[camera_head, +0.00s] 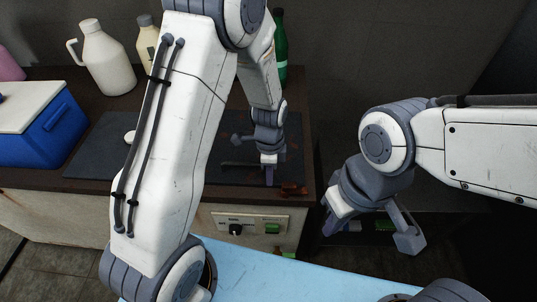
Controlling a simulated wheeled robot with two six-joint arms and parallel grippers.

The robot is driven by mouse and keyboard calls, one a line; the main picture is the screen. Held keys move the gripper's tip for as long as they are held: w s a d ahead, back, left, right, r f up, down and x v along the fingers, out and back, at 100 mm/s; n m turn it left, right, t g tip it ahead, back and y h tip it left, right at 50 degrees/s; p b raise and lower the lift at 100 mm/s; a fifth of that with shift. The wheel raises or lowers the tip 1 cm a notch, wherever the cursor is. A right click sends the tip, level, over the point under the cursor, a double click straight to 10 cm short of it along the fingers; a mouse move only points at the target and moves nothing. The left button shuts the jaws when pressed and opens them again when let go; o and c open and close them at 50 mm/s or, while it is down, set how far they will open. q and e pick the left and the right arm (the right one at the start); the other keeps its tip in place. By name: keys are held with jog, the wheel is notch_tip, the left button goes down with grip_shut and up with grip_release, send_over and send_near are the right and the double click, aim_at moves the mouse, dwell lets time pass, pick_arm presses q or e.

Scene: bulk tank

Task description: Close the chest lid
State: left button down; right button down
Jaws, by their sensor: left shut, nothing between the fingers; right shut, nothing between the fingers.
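A chest-like blue box (55,135) with a white lid (28,106) stands at the far left of the counter, cut off by the picture's edge. The white lid looks flat on top of the blue body; I cannot tell whether it is fully seated. My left gripper (268,178) is shut and empty, pointing down over the right part of the counter, well to the right of the box. My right gripper (329,227) is shut and empty, right of the counter and far from the box.
A white jug (105,58) and a cream bottle (149,42) stand behind a dark mat (90,155). A green bottle (281,50) stands at the back right. A control panel (250,223) is on the counter's front. A light-blue surface (300,275) lies in front.

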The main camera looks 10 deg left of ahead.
pick_arm(q)
jog(key=shift+s+f, duration=0.4)
jog(key=shift+f, duration=0.15)
jog(key=r+p, duration=0.1)
jog(key=r, duration=0.1)
jog(key=r+p, duration=0.4)
jog(key=shift+w+r, duration=0.1)
jog(key=shift+w, duration=0.25)
notch_tip(320, 180, up, 9)
jog(key=shift+b, duration=0.3)
jog(key=s+d+r+n, duration=0.3)
jog(key=s+r+n, duration=0.1)
jog(key=s, duration=0.5)
jog(key=s+d+r+n+t+p, duration=0.1)
jog(key=s+d+r+n, duration=0.2)
jog(key=s, duration=0.6)
notch_tip(320, 180, up, 2)
jog(key=shift+s+r+n+h, duration=0.15)
jog(key=shift+n+h, duration=0.25)
jog(key=shift+n, duration=0.4)
